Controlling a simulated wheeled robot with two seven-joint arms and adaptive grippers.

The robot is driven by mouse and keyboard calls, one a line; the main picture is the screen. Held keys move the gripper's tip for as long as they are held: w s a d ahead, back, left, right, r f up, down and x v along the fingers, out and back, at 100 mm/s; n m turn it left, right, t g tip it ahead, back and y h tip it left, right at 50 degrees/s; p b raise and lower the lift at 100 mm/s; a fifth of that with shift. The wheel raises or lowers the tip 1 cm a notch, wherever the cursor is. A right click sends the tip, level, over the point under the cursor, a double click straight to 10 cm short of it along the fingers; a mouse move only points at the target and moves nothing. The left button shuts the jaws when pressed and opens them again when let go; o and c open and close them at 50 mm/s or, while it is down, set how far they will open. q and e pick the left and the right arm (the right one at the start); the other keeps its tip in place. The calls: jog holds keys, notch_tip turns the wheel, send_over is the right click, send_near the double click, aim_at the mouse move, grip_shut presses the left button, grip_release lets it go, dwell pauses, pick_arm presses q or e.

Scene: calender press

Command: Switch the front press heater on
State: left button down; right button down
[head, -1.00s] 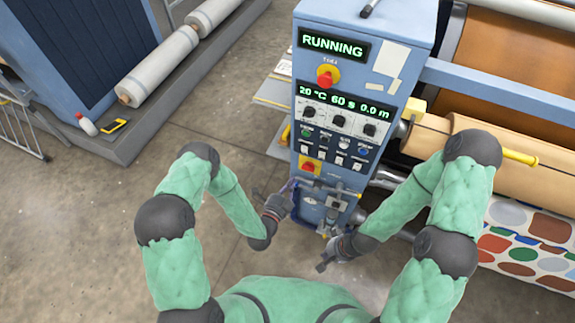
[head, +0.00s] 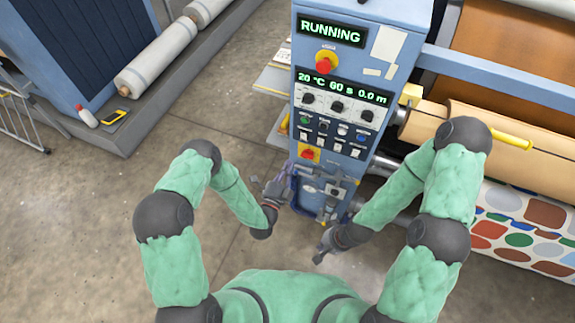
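The blue press control cabinet (head: 345,157) stands ahead of me at the centre of the head view. Its upper display (head: 331,31) reads RUNNING; the lower display (head: 343,85) reads 20 °C, 60 s, 0.0 m. Below are black knobs (head: 337,107), a row of coloured buttons (head: 342,129) and a red switch on a yellow plate (head: 309,153). The heater control's label is too small to read. My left gripper (head: 279,187) is beside the cabinet's lower left edge. My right gripper (head: 320,252) is lower, in front of the cabinet and apart from it. Finger openings are too small to judge.
A red emergency button (head: 325,62) sits between the displays. A tan roller (head: 475,137) and patterned fabric (head: 520,225) are at the right. A platform (head: 130,130) with a white roll (head: 158,62) is at the left. The floor (head: 130,185) at the left is clear.

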aim_at(301, 134)
pick_arm(q)
jog(key=b+x, duration=0.2)
jog(key=x, duration=0.9)
jog(key=shift+w+d+r+g+p, duration=0.15)
jog(key=shift+w+r+g+p, duration=0.25)
jog(key=shift+p, duration=0.15)
jog(key=shift+r+p, duration=0.2)
jog(key=shift+p, duration=0.15)
jog(key=shift+g, duration=0.4)
jog(key=shift+w+f, duration=0.1)
